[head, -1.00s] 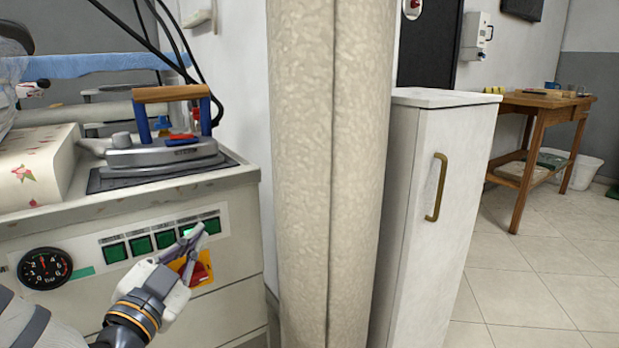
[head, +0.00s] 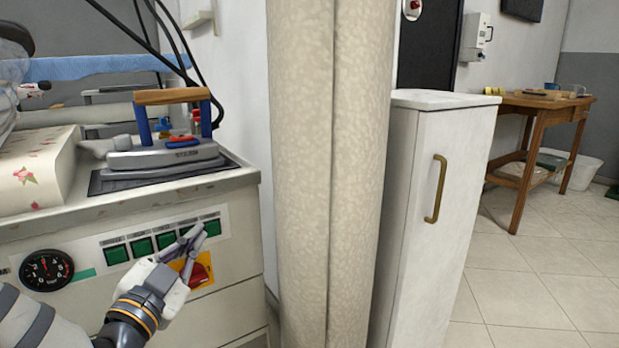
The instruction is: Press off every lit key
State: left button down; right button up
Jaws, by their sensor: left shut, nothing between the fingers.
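A row of several square green keys sits on a pale label strip on the front of the ironing station. I see the leftmost key (head: 117,254), the second key (head: 141,246), the third key (head: 165,240) and the rightmost key (head: 213,227). These visible keys look dark green, with no bright glow. My left gripper (head: 194,236) is shut and empty. Its fingertips are in front of the strip, between the third and rightmost keys, and partly hide the key there. I cannot tell whether they touch it. My right gripper is not in view.
A red rotary switch on a yellow plate (head: 207,283) is just below my fingers. A pressure gauge (head: 46,270) is left of the keys. An iron (head: 165,152) stands on top. A column (head: 330,180) and white cabinet (head: 440,200) stand to the right.

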pick_arm(q)
jog(key=shift+s+d+p, duration=0.25)
jog(key=shift+s+p, duration=0.05)
jog(key=shift+s, duration=0.05)
jog(key=s+d+p, duration=0.3)
jog(key=s, duration=0.2)
jog(key=shift+d, duration=0.2)
